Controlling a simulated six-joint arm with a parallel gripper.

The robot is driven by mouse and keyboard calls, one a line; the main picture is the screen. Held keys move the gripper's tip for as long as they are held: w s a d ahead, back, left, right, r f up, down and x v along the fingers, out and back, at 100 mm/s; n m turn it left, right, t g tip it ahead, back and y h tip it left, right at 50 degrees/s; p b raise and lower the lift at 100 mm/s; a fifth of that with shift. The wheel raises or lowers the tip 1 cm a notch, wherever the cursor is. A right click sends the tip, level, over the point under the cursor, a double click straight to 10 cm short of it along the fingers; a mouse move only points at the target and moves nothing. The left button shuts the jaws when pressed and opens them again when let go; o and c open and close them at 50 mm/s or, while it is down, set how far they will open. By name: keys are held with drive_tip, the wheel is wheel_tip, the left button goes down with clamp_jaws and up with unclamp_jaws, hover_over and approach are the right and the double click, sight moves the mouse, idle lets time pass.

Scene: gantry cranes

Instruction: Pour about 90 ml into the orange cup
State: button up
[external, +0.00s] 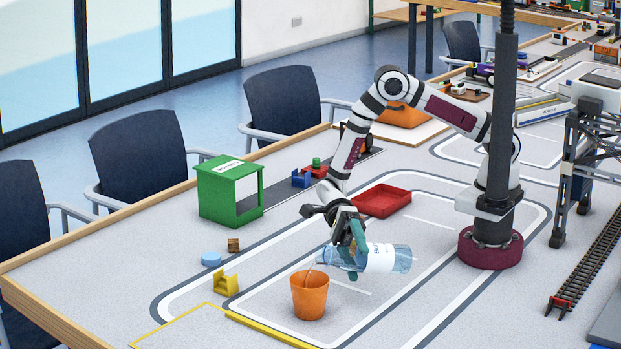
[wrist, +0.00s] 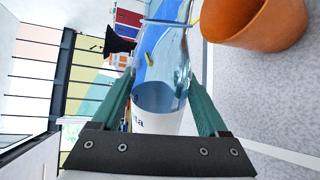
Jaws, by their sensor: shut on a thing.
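The orange cup (external: 310,298) stands upright on the table, and in the wrist view it shows at the top right (wrist: 250,25). My gripper (external: 356,250) is shut around the middle of a clear bluish bottle (external: 401,260) with a white label. In the wrist view the green fingers (wrist: 163,85) lie on both sides of the bottle (wrist: 160,65). The bottle is tipped nearly level above the table, with its mouth over the cup. A thin pale streak seems to run from the mouth into the cup. The level inside the cup is hidden.
A yellow block (external: 226,286), a blue disc (external: 211,259) and a small brown block (external: 234,245) lie left of the cup. A green box (external: 217,197) and a red tray (external: 381,201) stand behind. A yellow line (external: 262,329) runs in front of the cup.

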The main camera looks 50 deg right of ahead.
drive_tip(key=shift+s+d+f+n, duration=0.4)
drive_tip(key=shift+f+n, duration=0.1)
drive_tip(key=shift+f, duration=0.15)
drive_tip(key=shift+w+a+r+n+y, duration=0.1)
drive_tip(key=shift+w+r+n+y, duration=0.05)
drive_tip(key=shift+r+n+y, duration=0.2)
idle(1.0)
